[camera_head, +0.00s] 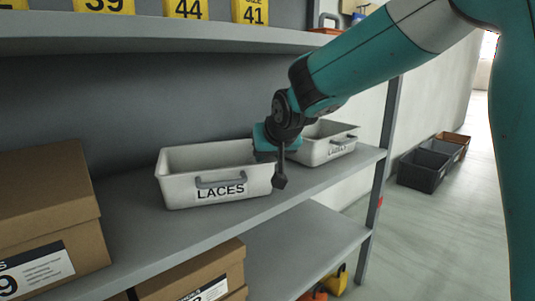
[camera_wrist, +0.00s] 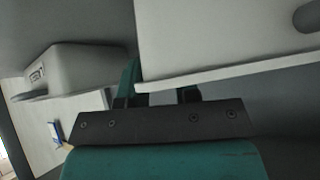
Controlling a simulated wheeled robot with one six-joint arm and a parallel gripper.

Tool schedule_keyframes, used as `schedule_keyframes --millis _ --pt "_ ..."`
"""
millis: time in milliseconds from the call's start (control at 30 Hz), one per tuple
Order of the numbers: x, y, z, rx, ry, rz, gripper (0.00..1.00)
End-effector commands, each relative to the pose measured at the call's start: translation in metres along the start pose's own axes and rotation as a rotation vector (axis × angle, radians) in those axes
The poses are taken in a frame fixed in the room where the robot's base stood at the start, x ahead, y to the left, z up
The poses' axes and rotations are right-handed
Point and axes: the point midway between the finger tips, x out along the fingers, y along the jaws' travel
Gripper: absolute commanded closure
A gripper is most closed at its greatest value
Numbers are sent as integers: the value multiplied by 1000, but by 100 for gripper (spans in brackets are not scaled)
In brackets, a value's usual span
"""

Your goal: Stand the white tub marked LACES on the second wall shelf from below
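The white tub marked LACES (camera_head: 218,172) stands upright on a grey shelf (camera_head: 130,205), its grey handle and label facing the front. My gripper (camera_head: 280,168) points down at the tub's right end, with one dark finger showing outside that end. In the wrist view a large white tub face (camera_wrist: 225,35) fills the upper right, close to my gripper (camera_wrist: 160,92). The two fingers stand apart there, the right one partly hidden by the white face. Whether they press on the tub's wall cannot be told.
A second white tub (camera_head: 322,152) stands just right of my gripper, on the same shelf. A cardboard box (camera_head: 45,200) fills the left. A shelf above (camera_head: 150,32) bears yellow size signs. A lower shelf (camera_head: 310,245) has a bare stretch right of another box (camera_head: 195,275). Dark crates (camera_head: 425,168) stand on the floor.

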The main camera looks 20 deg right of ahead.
Motion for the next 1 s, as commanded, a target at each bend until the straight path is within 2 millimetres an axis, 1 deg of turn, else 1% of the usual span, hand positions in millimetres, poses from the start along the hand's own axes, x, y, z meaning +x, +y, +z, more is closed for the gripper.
schedule_keyframes --millis 300,400,500,600,800,867,933,967,1000 --pt "-69 -1 -4 -1 3 -2 71" --pt "-89 -1 -3 0 3 -2 71" --pt "-103 0 -2 0 1 -1 71" --pt "-112 0 -1 0 1 0 71" --pt "-117 0 2 -2 -4 -2 71" --pt "-119 -5 11 -19 -31 -21 71" --pt "-125 -16 38 -69 -109 -75 71" --pt "-130 -22 56 -102 -158 -109 71" --pt "-139 -32 81 -153 -229 -161 71"
